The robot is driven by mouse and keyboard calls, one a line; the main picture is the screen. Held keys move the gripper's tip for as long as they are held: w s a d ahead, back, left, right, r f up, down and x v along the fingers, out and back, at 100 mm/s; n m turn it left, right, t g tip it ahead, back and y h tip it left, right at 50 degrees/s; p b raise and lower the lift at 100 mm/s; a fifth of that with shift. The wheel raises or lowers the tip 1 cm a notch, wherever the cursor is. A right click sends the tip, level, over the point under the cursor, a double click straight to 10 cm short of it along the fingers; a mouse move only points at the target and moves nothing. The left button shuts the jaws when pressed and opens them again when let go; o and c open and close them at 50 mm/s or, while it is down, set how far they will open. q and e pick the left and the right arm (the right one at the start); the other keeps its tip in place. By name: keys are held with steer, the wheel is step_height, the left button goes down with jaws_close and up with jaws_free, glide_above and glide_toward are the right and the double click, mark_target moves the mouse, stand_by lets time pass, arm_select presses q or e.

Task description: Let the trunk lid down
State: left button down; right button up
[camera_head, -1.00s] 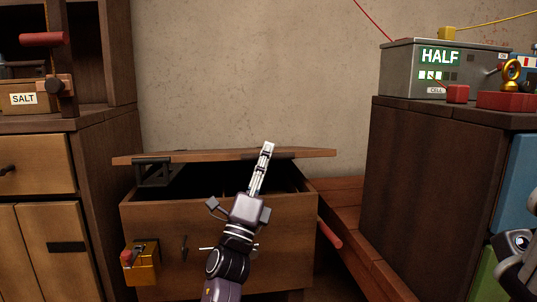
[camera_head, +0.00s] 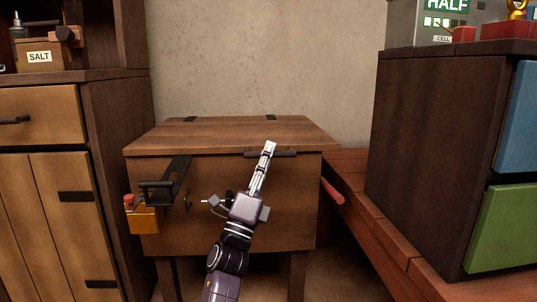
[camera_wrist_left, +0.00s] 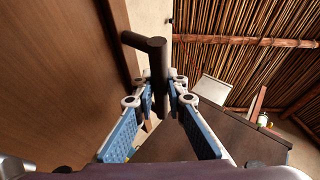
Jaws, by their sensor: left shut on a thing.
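The wooden trunk (camera_head: 285,215) stands against the wall on legs. Its lid (camera_head: 215,135) lies level on the box, with no gap that I can see along the front. A dark bar handle (camera_head: 292,154) is on the lid's front edge. My left gripper (camera_head: 267,150) is shut on this handle; in the left wrist view its blue-padded fingers (camera_wrist_left: 160,105) are on both sides of the dark handle (camera_wrist_left: 157,65). A black hasp (camera_head: 172,180) hangs from the lid's left front over a brass box (camera_head: 145,220) with a red top. My right gripper is not in view.
A wooden cabinet (camera_head: 110,180) with a salt box (camera_head: 40,56) stands close on the left. A dark cabinet (camera_head: 440,140) with blue and green fronts stands on the right. A reddish low bench (camera_head: 370,215) and a red rod (camera_head: 332,192) are beside the trunk.

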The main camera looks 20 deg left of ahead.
arm_select(q)
steer(key=shift+d+f, duration=0.15)
steer(key=shift+f, duration=0.4)
steer(key=c, duration=1.9)
jaws_free()
steer(key=shift+c, duration=0.2)
steer(key=shift+r, duration=0.1)
steer(key=shift+r, duration=0.2)
step_height(320, 180, up, 10)
steer(key=shift+f, duration=0.1)
